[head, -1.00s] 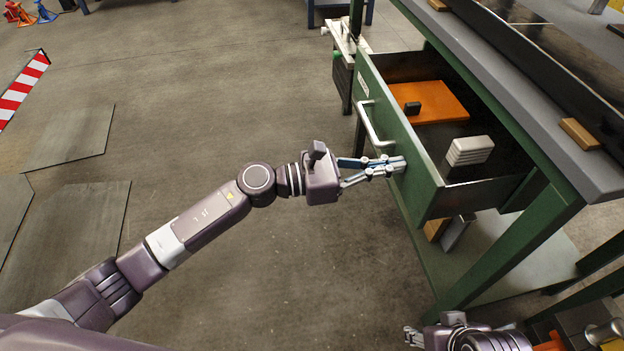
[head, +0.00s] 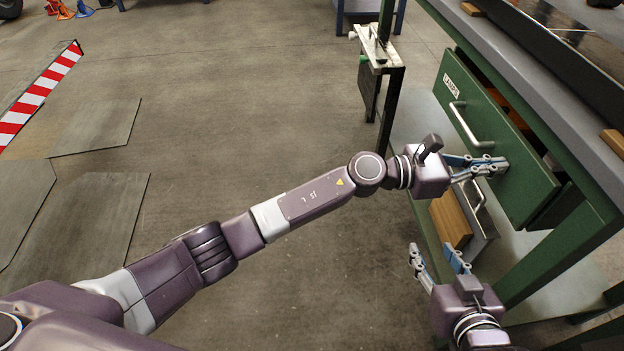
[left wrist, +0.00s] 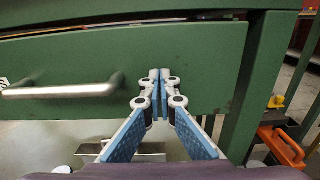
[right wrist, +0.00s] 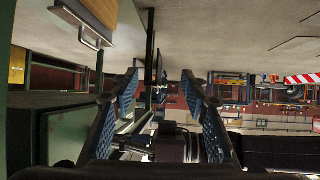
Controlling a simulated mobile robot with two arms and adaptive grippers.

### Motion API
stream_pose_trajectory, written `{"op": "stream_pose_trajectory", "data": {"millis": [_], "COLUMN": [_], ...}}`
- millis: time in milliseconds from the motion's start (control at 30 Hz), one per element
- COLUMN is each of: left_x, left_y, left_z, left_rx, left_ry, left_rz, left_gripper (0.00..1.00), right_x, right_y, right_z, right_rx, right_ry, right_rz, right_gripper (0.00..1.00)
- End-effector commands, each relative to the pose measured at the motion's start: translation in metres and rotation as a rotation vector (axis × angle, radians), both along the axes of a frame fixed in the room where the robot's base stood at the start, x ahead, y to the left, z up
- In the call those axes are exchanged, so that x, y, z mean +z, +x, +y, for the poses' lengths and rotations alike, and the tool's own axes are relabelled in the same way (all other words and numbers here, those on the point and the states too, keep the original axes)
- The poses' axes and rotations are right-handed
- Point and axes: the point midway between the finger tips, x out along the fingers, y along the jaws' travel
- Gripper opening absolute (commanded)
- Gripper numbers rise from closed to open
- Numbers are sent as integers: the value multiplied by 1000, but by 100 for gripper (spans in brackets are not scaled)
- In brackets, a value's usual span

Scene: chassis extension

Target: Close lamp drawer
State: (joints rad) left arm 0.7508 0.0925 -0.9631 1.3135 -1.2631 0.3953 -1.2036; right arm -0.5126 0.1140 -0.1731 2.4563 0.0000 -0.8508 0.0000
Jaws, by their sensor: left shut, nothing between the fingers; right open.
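The green lamp drawer (head: 505,135) under the workbench has a "LAMPS" label and a silver handle (head: 470,125). It stands slightly out, with a narrow dark opening above its front. My left gripper (head: 503,166) is shut and empty, with its fingertips at the drawer front, right of the handle. In the left wrist view the closed fingertips (left wrist: 160,76) meet the green front (left wrist: 205,60), and the handle (left wrist: 62,90) is at left. My right gripper (head: 437,258) is open and empty, low in front of the bench; its spread fingers (right wrist: 160,86) show in the right wrist view.
The grey workbench top (head: 560,75) overhangs the drawer. A green bench leg (head: 560,250) stands near my right gripper. Below, a wooden block (head: 450,218) and a grey handled case (head: 478,215) sit on the lower shelf.

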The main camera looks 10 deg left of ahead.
Motion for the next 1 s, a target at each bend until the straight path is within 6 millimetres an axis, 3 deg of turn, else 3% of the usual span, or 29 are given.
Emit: {"op": "stream_pose_trajectory", "data": {"millis": [300, 833, 1000], "left_x": [1, 3, 0], "left_y": [4, 6, 12], "left_z": [-13, -10, 3], "left_rx": [1, 4, 4], "left_ry": [-1, -5, -3], "left_rz": [0, -4, -3], "left_gripper": [0, 0, 0], "right_x": [19, 21, 47], "right_y": [12, 14, 25], "right_z": [6, 6, 13], "right_rx": [7, 7, 16], "right_ry": [22, 26, 56], "right_rz": [-93, -110, -233], "right_gripper": [41, 41, 41]}}
